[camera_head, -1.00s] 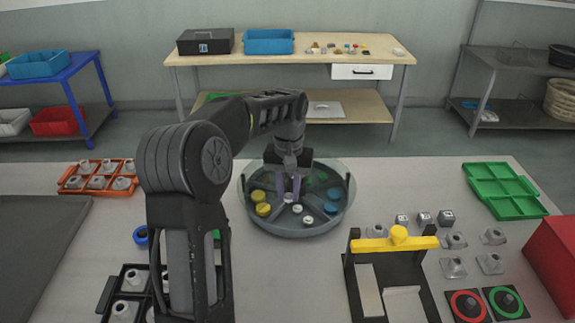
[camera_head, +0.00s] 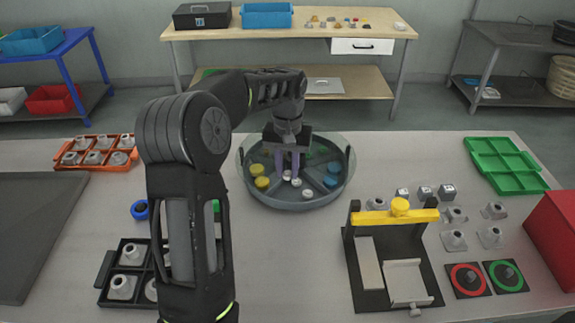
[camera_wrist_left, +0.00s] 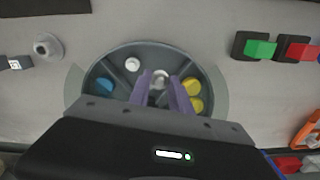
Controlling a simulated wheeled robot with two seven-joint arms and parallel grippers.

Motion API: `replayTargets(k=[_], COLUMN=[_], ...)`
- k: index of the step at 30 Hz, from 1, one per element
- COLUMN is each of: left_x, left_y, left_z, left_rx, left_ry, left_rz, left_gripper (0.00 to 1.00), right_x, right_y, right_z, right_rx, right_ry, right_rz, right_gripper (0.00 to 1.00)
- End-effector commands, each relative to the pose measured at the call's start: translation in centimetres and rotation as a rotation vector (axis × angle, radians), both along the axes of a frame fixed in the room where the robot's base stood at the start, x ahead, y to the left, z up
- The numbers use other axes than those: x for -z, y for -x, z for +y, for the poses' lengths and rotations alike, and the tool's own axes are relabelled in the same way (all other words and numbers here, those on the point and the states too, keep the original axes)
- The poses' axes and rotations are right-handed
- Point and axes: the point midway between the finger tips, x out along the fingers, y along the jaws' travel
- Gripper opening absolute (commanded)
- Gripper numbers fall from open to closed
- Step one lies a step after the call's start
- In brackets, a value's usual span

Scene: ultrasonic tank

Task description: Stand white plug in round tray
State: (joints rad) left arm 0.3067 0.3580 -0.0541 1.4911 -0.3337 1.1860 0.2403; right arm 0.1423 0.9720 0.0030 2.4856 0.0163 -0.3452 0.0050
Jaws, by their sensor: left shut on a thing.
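The round grey tray (camera_head: 251,190) sits near the table's middle, divided into wedge compartments. My left gripper (camera_head: 287,176) points down over its middle and is shut on a white plug, which shows between the fingertips in the left wrist view (camera_wrist_left: 159,76). The fingers partly hide this plug, and I cannot tell whether it touches the tray floor. Another white plug (camera_head: 308,194) stands in a front compartment and also shows in the left wrist view (camera_wrist_left: 132,65). Yellow plugs (camera_head: 262,182) are at the left of the tray, blue ones (camera_head: 332,175) at the right. My right gripper is not in view.
A black fixture with a yellow bar (camera_head: 395,216) stands right of the tray's front. Grey fittings (camera_head: 454,240) and a green tray (camera_head: 505,165) lie further right. An orange rack (camera_head: 95,152) is at the left, a black rack (camera_head: 128,266) at front left. The table in front of the tray is clear.

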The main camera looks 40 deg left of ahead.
Motion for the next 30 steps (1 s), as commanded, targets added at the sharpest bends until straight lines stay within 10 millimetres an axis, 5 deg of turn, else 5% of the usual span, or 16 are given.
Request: replayTargets(k=[9, 30], left_x=[3.0, 3.1], left_y=[0.0, 0.2], left_z=[0.0, -0.1], left_rx=[0.0, 0.0], left_ry=[0.0, 0.001], left_rz=[0.001, 0.0], left_gripper=[0.0, 0.0], right_x=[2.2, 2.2], right_y=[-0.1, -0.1], right_z=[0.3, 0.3], right_rx=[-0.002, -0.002], right_ry=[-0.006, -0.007], right_rz=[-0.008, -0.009], right_gripper=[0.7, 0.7])
